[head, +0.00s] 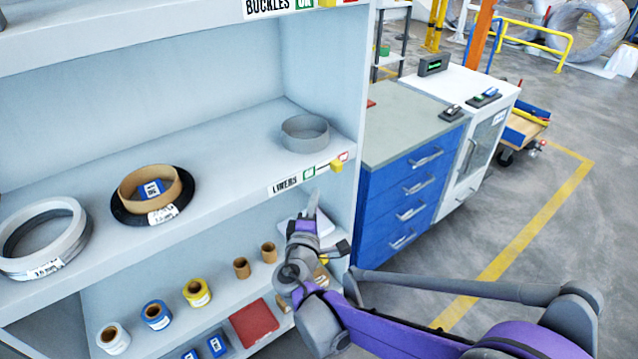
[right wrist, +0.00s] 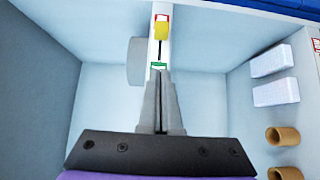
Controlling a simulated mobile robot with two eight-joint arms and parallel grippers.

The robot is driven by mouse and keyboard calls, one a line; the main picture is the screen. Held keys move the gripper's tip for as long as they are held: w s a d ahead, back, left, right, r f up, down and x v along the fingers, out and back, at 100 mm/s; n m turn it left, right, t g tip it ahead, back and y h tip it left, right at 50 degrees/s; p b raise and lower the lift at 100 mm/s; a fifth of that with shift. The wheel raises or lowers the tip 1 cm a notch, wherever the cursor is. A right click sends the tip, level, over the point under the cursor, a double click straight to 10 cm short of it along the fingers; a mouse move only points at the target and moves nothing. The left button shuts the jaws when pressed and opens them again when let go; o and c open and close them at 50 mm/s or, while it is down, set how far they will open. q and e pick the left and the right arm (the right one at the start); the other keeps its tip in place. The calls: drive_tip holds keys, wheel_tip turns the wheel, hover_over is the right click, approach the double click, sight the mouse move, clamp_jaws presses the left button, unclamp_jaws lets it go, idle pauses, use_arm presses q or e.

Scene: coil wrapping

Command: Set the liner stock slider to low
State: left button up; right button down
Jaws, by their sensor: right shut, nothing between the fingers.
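The liner stock slider has a yellow knob (head: 337,166) on the shelf's front edge, to the right of the LINERS label (head: 285,185). The knob sits at the red-marked end of its short track, partly over the red mark; the green mark (head: 309,173) is at the other end. In the right wrist view the yellow knob (right wrist: 161,30) is at the top, just below the red outline. My right gripper (head: 313,197) is shut and empty, its fingertips in front of and below the green mark. In the wrist view the fingertips (right wrist: 158,76) appear near the green mark, apart from the knob.
A grey liner ring (head: 305,133) stands on the shelf behind the slider. Coils (head: 40,240) lie further left. The lower shelf holds tape rolls (head: 197,292) and a red box (head: 254,322). A blue drawer cabinet (head: 410,190) stands right of the shelf unit, with open floor beyond.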

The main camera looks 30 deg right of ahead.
use_arm(q)
drive_tip(key=shift+r, duration=0.2)
use_arm(e)
drive_tip(key=v, duration=0.4)
idle(0.3)
drive_tip(key=s+d+f+m+g+y, duration=0.1)
drive_tip(key=s+f+m+g+y, duration=0.2)
drive_tip(key=s+f+m+g, duration=0.6)
drive_tip(key=s+a+f+y, duration=0.5)
drive_tip(key=s+a+y, duration=0.3)
drive_tip(key=s+a, duration=0.4)
use_arm(q)
wheel_tip(320, 180, up, 17)
drive_tip(key=w+p, duration=0.2)
drive_tip(key=p, duration=1.3)
drive_tip(key=shift+t, duration=0.4)
use_arm(e)
wheel_tip(320, 180, up, 16)
drive_tip(key=shift+w+d+r+m+t+y, duration=0.15)
drive_tip(key=shift+w+m+t+y, duration=0.15)
drive_tip(key=shift+m+t+y, duration=0.1)
